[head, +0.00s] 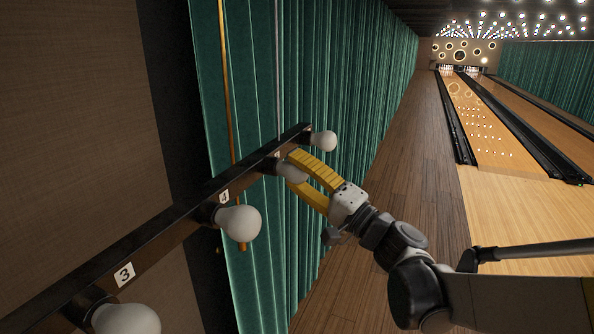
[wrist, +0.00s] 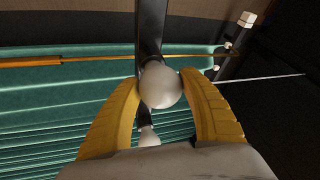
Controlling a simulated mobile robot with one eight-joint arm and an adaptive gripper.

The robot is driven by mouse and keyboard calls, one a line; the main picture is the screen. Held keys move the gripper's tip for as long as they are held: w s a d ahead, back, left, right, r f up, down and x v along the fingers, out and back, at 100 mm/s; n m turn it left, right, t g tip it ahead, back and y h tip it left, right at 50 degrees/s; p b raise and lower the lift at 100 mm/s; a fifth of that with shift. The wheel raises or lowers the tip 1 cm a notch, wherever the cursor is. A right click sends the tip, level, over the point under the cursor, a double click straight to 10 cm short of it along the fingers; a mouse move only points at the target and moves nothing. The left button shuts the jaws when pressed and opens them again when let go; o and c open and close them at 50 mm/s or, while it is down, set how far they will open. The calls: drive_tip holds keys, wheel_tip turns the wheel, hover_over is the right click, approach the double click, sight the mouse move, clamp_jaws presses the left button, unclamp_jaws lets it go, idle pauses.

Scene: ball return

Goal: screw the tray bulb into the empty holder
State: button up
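A white bulb (head: 291,171) sits between the yellow fingers of my gripper (head: 288,166), up against a holder on the dark slanted rail (head: 178,225). In the wrist view the same bulb (wrist: 161,85) is round and white, with a fingertip against each side, and its base points at the rail (wrist: 150,28). My gripper (wrist: 160,82) looks shut on it. The base and thread are hidden, so I cannot tell how deep it is seated. No tray and no empty holder show.
More bulbs sit in holders along the rail: one by plate 3 (head: 127,318), one by plate 4 (head: 239,222), and one at the far end (head: 324,140). A green curtain (head: 350,80) hangs behind. Wooden floor (head: 400,190) lies open at right.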

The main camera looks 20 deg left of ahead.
drive_tip(key=shift+m, duration=0.4)
drive_tip(key=o, duration=0.6)
drive_tip(key=shift+m+h, duration=0.4)
drive_tip(key=o, duration=0.4)
drive_tip(key=shift+s, duration=0.15)
drive_tip(key=shift+w, duration=0.2)
